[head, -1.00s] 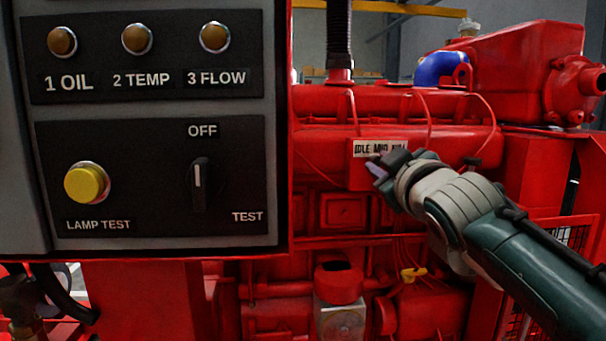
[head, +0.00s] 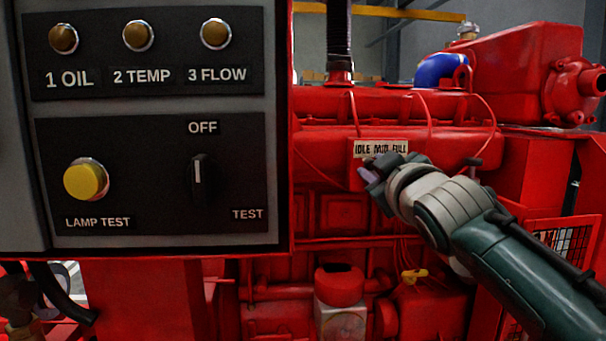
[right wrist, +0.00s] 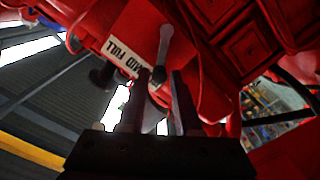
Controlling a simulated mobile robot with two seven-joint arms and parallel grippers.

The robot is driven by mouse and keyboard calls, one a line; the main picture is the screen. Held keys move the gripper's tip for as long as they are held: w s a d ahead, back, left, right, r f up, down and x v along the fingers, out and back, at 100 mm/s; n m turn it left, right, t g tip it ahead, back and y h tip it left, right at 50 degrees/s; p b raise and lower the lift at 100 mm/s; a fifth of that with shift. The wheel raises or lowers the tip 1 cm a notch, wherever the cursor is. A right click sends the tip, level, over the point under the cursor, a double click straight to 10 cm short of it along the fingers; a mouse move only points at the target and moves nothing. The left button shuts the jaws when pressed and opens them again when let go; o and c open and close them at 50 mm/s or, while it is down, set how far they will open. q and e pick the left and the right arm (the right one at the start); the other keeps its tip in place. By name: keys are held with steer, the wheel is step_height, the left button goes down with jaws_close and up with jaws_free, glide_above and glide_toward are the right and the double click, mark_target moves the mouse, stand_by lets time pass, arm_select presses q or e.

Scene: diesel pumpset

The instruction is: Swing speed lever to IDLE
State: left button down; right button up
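The white label plate (head: 381,148) on the red engine reads IDLE, MID, FULL in the head view. MID FULL also shows on the plate (right wrist: 127,45) in the right wrist view, where IDLE cannot be made out. The grey speed lever (right wrist: 164,45) points down toward my right gripper (right wrist: 162,78). The lever's rounded end lies between or just in front of the two parted fingertips, nearer the left one; contact cannot be told. In the head view my right gripper (head: 371,172) is just below the plate, and the lever is hidden there. My left gripper is not seen.
A control panel (head: 150,185) with lamps, a yellow button and a rotary switch fills the left of the head view. Red engine pipes and thin cables surround the label plate. A blue rounded part (head: 440,70) sits above right.

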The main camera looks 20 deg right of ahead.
steer(key=shift+o, duration=0.9)
steer(key=p+v, duration=0.4)
steer(key=v, duration=0.2)
steer(key=shift+r, duration=0.1)
